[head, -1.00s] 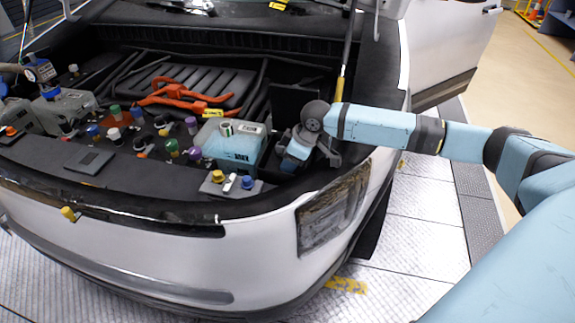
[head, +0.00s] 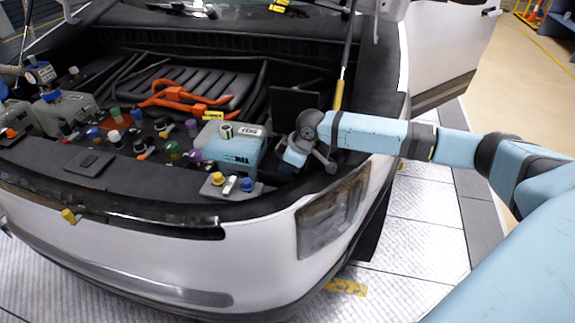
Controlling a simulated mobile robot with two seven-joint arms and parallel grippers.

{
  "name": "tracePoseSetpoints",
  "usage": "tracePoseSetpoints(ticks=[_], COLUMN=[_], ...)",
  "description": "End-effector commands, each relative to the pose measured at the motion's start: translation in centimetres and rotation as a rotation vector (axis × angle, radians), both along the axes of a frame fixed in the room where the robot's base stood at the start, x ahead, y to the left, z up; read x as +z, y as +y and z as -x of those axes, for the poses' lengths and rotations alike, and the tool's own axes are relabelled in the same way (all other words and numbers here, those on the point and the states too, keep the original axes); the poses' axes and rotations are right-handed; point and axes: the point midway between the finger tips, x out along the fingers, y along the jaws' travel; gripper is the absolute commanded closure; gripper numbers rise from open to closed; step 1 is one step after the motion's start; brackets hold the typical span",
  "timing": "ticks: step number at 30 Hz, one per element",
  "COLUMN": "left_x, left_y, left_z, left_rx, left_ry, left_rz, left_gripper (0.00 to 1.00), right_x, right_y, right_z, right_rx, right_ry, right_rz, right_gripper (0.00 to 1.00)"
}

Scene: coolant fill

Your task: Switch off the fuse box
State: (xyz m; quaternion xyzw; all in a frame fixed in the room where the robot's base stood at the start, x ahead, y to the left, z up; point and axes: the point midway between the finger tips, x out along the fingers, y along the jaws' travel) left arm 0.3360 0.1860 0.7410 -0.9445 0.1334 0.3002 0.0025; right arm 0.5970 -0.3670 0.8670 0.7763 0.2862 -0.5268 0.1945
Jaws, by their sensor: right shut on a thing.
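My right gripper (head: 294,160) reaches down into the right side of the engine bay, just right of the pale-blue tank. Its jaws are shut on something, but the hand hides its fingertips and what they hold. A dark upright panel (head: 293,101) stands right behind the hand; it looks like the raised lid of the fuse box. The box body below it is mostly hidden by my gripper. The state of any switch cannot be seen.
The pale-blue tank (head: 231,150) has a green-and-white cap. Several coloured caps stand left of it. Orange cables (head: 180,97) cross the ribbed black cover behind. A prop rod (head: 341,88) with a yellow sleeve rises behind my right wrist. The front rim (head: 110,196) is in front.

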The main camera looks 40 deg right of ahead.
Motion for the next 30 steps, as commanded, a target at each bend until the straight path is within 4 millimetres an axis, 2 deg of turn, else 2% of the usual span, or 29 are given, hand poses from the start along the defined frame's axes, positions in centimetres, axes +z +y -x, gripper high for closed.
tracePoseSetpoints(ticks=[5, 10, 21, 30], left_x=[1.7, 4.5, 9.9, 11.6], left_y=[0.3, 0.5, 0.8, 0.7], left_z=[0.2, 0.3, 0.8, 0.7], left_rx=[0.002, -0.007, -0.022, -0.022], left_ry=[0.015, -0.015, -0.038, -0.037], left_rz=[-0.005, -0.027, -0.049, -0.047], left_gripper=[0.54, 0.54, 0.54, 0.54], right_x=[0.8, 1.3, 0.9, 0.2], right_y=[0.3, 0.6, 1.3, 1.7], right_z=[-0.2, -0.5, -1.3, -1.8], right_rx=[0.0, 0.0, 0.0, -0.001], right_ry=[0.05, 0.135, 0.384, 0.542], right_rz=[0.04, 0.111, 0.324, 0.46], right_gripper=[1.0, 1.0, 1.0, 1.0])
